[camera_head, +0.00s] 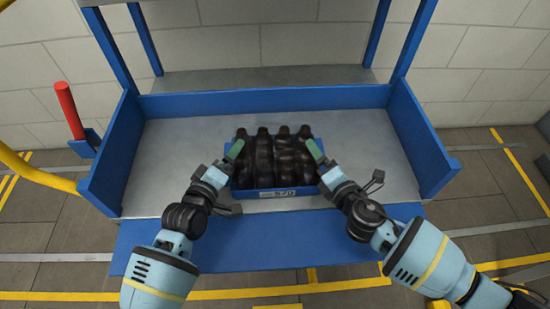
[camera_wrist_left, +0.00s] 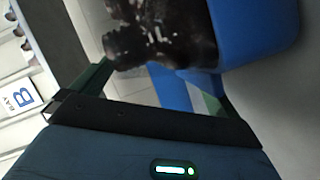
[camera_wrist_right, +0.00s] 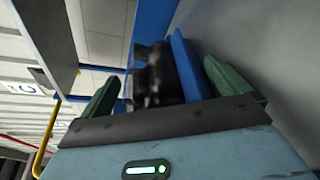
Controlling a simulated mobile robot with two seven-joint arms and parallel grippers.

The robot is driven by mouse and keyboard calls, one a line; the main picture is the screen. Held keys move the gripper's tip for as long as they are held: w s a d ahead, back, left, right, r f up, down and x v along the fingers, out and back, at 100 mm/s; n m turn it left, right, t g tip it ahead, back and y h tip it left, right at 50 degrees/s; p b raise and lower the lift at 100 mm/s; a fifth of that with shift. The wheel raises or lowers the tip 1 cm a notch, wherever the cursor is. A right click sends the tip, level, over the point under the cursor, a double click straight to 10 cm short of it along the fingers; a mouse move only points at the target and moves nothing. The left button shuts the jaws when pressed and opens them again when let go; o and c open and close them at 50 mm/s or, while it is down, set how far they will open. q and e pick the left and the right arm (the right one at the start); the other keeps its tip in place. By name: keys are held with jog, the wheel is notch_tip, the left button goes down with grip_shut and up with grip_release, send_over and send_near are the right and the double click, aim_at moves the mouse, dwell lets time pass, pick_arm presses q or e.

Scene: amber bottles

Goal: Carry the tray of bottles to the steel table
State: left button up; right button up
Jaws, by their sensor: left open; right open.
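The blue tray (camera_head: 264,193) of dark amber bottles (camera_head: 283,158) sits on the grey top of a blue-framed bench, near its front edge. My left gripper (camera_head: 236,150) is at the tray's left end, open. In the left wrist view the tray's blue wall (camera_wrist_left: 255,35) and dark bottles (camera_wrist_left: 160,35) lie just beyond its fingers. My right gripper (camera_head: 315,150) is at the tray's right end, open. In the right wrist view the tray wall (camera_wrist_right: 187,65) stands between its green fingers, with bottles (camera_wrist_right: 155,75) beside it. I cannot tell if the fingers touch the tray.
The bench (camera_head: 375,165) has blue side walls and a blue back rail, with bare grey surface on both sides of the tray. A red post (camera_head: 69,110) and a yellow rail (camera_head: 35,172) stand at the left. No separate steel table is clearly identifiable.

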pick_arm(q)
jog(key=shift+w+d+f, duration=0.1)
jog(key=shift+w+d, duration=0.1)
jog(key=shift+w, duration=0.35)
pick_arm(e)
jog(key=shift+w+a+f, duration=0.1)
jog(key=shift+w+a, duration=0.1)
jog(key=shift+w, duration=0.35)
pick_arm(q)
jog(key=shift+c, duration=0.3)
pick_arm(e)
jog(key=shift+c, duration=0.3)
pick_arm(q)
jog(key=c, duration=2)
pick_arm(e)
jog(key=c, duration=1.9)
pick_arm(q)
jog(key=shift+o, duration=0.2)
jog(key=shift+r, duration=0.25)
pick_arm(e)
jog(key=shift+r, duration=0.2)
jog(key=shift+c, duration=0.2)
